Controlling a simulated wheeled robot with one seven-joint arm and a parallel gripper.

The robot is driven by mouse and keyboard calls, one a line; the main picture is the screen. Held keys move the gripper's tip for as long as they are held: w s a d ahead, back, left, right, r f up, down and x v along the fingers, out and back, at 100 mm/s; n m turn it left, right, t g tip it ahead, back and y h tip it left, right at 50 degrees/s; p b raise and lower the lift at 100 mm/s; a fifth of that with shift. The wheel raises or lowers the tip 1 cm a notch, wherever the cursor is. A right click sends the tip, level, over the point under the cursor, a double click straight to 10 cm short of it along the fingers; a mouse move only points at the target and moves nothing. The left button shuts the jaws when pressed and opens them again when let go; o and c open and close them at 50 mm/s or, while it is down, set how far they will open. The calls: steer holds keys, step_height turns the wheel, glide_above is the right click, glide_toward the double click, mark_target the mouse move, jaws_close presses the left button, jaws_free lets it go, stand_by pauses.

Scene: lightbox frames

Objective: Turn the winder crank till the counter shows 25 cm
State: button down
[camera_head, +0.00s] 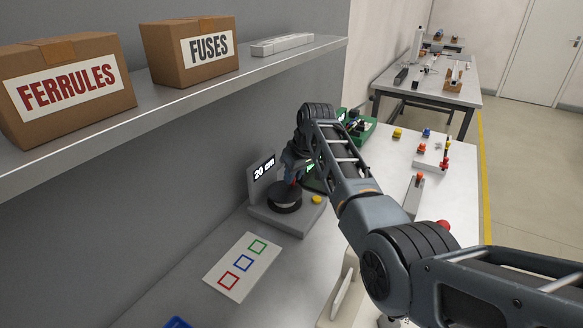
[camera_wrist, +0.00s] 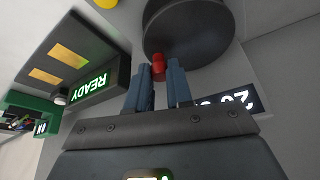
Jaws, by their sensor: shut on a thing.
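The winder (camera_head: 274,214) is a grey base with a dark round crank disc (camera_head: 284,198) on the bench against the wall. Its counter (camera_head: 263,172) reads 20 cm. In the wrist view the disc (camera_wrist: 188,28) carries a red crank knob (camera_wrist: 158,66) near its rim, and the counter (camera_wrist: 240,99) shows upside down and partly hidden. My gripper (camera_wrist: 160,74) is shut on the red knob with its blue-grey fingers. In the head view my arm comes from the right, and the gripper's tips are hard to make out there.
A yellow button (camera_head: 317,199) sits on the winder's base. A card with coloured squares (camera_head: 243,266) lies in front. A shelf with FERRULES (camera_head: 70,88) and FUSES (camera_head: 190,52) boxes hangs above.

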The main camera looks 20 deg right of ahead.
steer(key=shift+s+m, duration=0.1)
steer(key=shift+m, duration=0.3)
steer(key=c, duration=1)
jaws_free()
steer(key=shift+b+v, duration=0.45)
steer(key=shift+v, duration=3.45)
steer(key=shift+s, duration=0.1)
